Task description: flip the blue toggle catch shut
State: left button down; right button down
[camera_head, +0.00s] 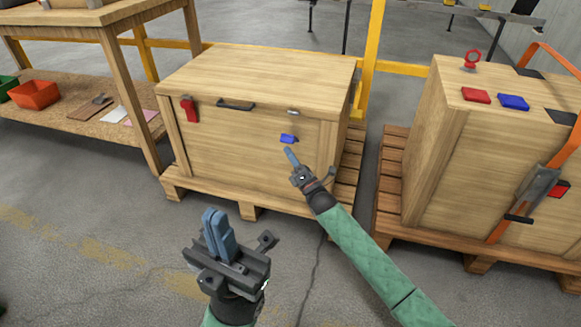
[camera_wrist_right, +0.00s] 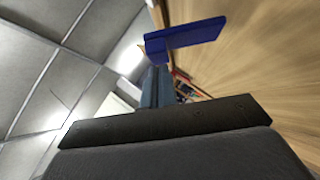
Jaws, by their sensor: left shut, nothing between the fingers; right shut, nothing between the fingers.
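The blue toggle catch (camera_head: 288,138) is on the front face of a closed wooden crate (camera_head: 225,155), towards the right. Its blue lever (camera_wrist_right: 190,37) sticks out from the wood in the right wrist view. A small metal piece (camera_head: 293,112) sits above it near the lid's edge. My right gripper (camera_head: 291,155) is shut and empty, just below the blue catch. Its fingers (camera_wrist_right: 155,88) point towards the lever in the right wrist view; I cannot tell whether they touch it. My left gripper (camera_head: 217,232) is shut and empty, low in front of the crate and away from it.
A red catch (camera_head: 189,110) and a black handle (camera_head: 235,105) are on the same crate front. A second crate (camera_head: 432,160) with an orange strap stands at the right on a pallet. A wooden workbench (camera_head: 75,118) stands at the left. The floor in front is clear.

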jog(key=shift+w+r, duration=0.15)
jog(key=shift+r, duration=0.05)
dwell(0.3)
